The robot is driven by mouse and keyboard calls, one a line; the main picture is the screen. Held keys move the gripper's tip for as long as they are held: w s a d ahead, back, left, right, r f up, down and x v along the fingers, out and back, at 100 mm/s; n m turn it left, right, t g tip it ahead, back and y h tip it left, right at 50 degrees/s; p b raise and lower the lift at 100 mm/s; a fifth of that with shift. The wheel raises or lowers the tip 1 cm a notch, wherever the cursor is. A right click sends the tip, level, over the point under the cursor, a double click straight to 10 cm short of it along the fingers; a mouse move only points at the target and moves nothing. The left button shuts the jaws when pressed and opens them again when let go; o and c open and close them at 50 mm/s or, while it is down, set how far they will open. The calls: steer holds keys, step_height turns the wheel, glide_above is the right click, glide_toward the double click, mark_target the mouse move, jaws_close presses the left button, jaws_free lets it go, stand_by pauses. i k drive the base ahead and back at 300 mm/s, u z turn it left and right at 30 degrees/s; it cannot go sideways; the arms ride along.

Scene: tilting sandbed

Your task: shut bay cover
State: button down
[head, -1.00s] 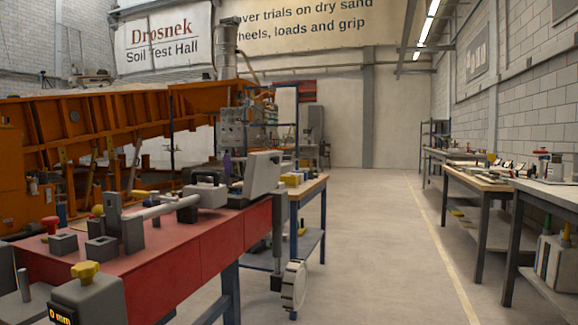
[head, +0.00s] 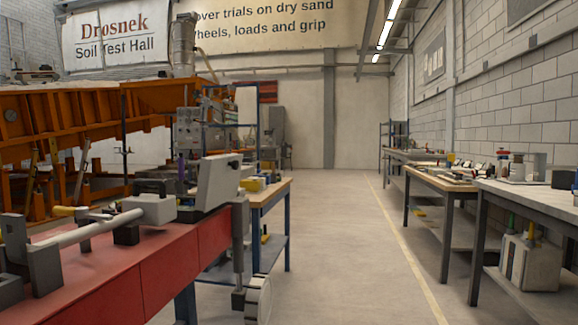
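I cannot make out a bay cover for certain in the head view. A light grey housing with a slanted face (head: 218,183) stands at the far end of the red bench (head: 130,275) at left. Whether it has a cover, open or shut, I cannot tell. My gripper is not in view.
The red bench carries a long metal cylinder (head: 85,230) and grey blocks, and a wheel (head: 258,300) hangs at its end. Orange sandbed framework (head: 60,120) stands behind. Workbenches (head: 530,200) line the right wall, with a pale canister (head: 530,262) beneath. The middle aisle (head: 335,240) is clear.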

mark_target(219, 177)
steer(key=z, duration=0.15)
steer(key=i, duration=0.65)
steer(key=u, duration=0.6)
steer(key=i, duration=0.5)
steer(key=u, duration=0.45)
